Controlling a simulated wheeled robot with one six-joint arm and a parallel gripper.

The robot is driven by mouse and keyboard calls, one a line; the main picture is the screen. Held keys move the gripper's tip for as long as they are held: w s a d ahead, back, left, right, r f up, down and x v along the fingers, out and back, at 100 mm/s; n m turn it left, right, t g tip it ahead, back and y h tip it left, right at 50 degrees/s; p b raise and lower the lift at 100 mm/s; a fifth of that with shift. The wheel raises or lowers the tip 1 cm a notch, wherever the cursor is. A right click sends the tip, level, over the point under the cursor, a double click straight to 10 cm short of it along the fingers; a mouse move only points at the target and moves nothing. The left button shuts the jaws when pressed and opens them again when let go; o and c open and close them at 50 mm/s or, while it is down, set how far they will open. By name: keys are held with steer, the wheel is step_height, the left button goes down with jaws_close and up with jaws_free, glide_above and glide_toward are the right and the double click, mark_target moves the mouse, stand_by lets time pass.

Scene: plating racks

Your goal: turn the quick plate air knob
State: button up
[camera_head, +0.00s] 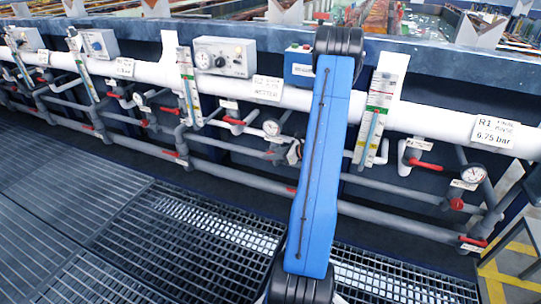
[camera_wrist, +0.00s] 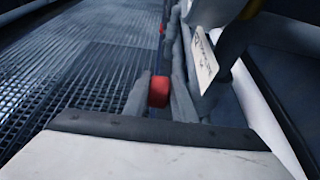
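In the wrist view two grey fingers of my gripper (camera_wrist: 160,95) lie on either side of a small red handle end (camera_wrist: 158,92). I cannot tell whether they touch it or a gap is left.
Grey pipes, clear flow tubes (camera_head: 375,115) and a white pipe (camera_head: 440,122) run along the rack front. A grey control box (camera_head: 224,57) and a blue box (camera_head: 299,68) stand above. A white tag (camera_wrist: 205,60) hangs close right of my fingers. Grated floor (camera_head: 110,215) is free.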

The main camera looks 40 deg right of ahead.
jaws_close()
steer(key=shift+s+f+t+y, duration=0.1)
steer(key=shift+t+y, duration=0.2)
steer(key=shift+s+d+t+y, duration=0.15)
steer(key=shift+t+y, duration=0.45)
steer(key=shift+t, duration=1.2)
steer(key=shift+o, duration=1.5)
jaws_free()
